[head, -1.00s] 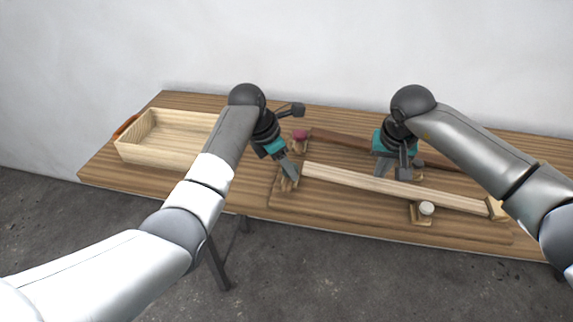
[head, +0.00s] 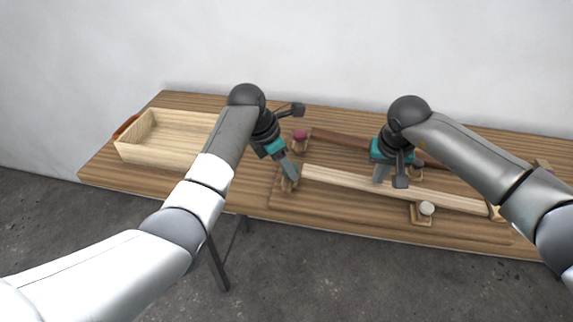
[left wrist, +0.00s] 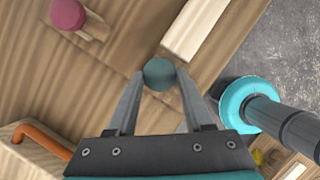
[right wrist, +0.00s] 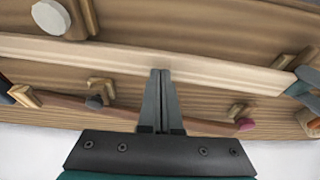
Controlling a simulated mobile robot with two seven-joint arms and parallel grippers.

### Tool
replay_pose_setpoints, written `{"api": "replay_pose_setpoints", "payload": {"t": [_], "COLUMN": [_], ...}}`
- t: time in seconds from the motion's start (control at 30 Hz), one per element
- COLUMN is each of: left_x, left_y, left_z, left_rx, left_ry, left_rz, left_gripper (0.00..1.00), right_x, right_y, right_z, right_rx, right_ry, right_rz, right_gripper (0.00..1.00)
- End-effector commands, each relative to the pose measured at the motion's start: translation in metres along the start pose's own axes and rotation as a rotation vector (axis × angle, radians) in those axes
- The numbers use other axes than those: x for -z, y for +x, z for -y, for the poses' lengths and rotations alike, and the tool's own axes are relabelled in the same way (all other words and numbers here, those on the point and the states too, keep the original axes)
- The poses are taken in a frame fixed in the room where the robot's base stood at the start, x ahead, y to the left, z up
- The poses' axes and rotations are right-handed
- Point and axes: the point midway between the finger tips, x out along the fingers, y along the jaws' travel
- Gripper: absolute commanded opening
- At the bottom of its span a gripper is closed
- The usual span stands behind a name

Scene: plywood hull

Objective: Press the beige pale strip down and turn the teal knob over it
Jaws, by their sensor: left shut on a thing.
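The beige pale strip (head: 400,189) lies lengthwise on the board; its left end is beside the teal knob (left wrist: 159,73), and its right end is at a small wooden block (head: 496,212). My left gripper (head: 291,178) is shut on the teal knob, a finger on each side in the left wrist view. I cannot tell how far the knob's wooden piece reaches over the strip. My right gripper (right wrist: 161,72) is shut and empty, its fingertips at the strip's edge in the right wrist view (right wrist: 110,57); whether they touch it is unclear.
A white knob (head: 427,208) on a wooden block stands in front of the strip. A red knob (head: 300,135), a dark brown strip (head: 340,139) and a dark knob (right wrist: 95,101) are behind. An empty wooden tray (head: 165,158) stands at the left.

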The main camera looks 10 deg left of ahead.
Motion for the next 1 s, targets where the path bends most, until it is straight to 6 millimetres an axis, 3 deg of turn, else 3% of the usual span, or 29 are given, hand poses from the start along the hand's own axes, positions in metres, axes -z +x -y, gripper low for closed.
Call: {"api": "replay_pose_setpoints", "payload": {"t": [1.0], "left_x": [0.001], "left_y": [0.0], "left_z": [0.0], "left_rx": [0.0], "left_ry": [0.0], "left_rz": [-0.001], "left_gripper": [0.0], "right_x": [-0.007], "right_y": [0.021], "right_z": [-0.002], "right_rx": [-0.006], "right_ry": [0.001], "right_rz": [0.004], "right_gripper": [0.0]}}
